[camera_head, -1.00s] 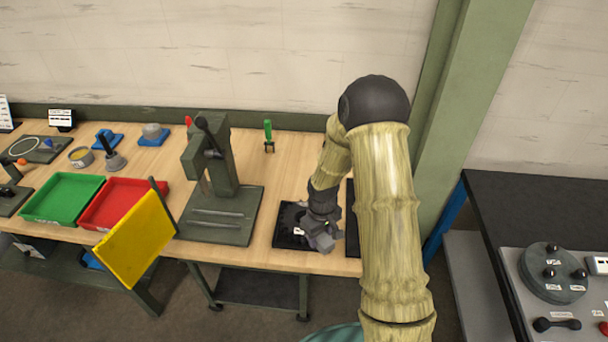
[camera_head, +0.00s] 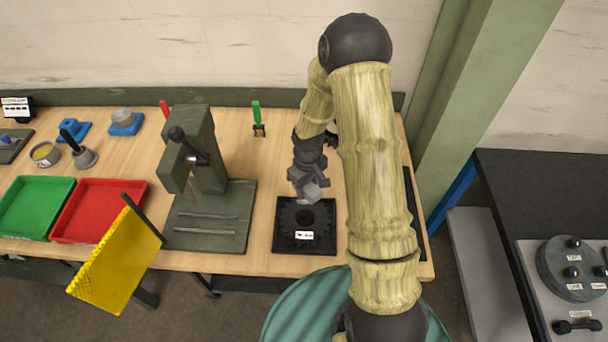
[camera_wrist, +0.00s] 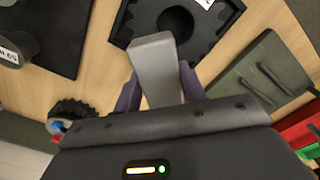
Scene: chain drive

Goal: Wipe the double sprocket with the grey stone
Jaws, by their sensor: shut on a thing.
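My gripper (camera_wrist: 155,90) is shut on the grey stone (camera_wrist: 155,62), a pale grey block that sticks out beyond the fingers in the wrist view. In the head view the stone (camera_head: 312,188) hangs above the back edge of a black square tray (camera_head: 288,245). The tray shows a dark round recess and a white label, and no sprocket in it. A dark toothed wheel (camera_wrist: 72,108) lies left of my gripper in the wrist view, partly cut off by the gripper body; it may be the double sprocket. My arm hides that area in the head view.
A dark green press (camera_head: 205,150) stands left of the tray, with red (camera_head: 98,210) and green (camera_head: 35,207) bins beyond. A yellow panel (camera_head: 115,262) juts out at the front. A green-handled tool (camera_head: 256,115) stands at the back. Another dark plate (camera_wrist: 55,30) lies right of the tray.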

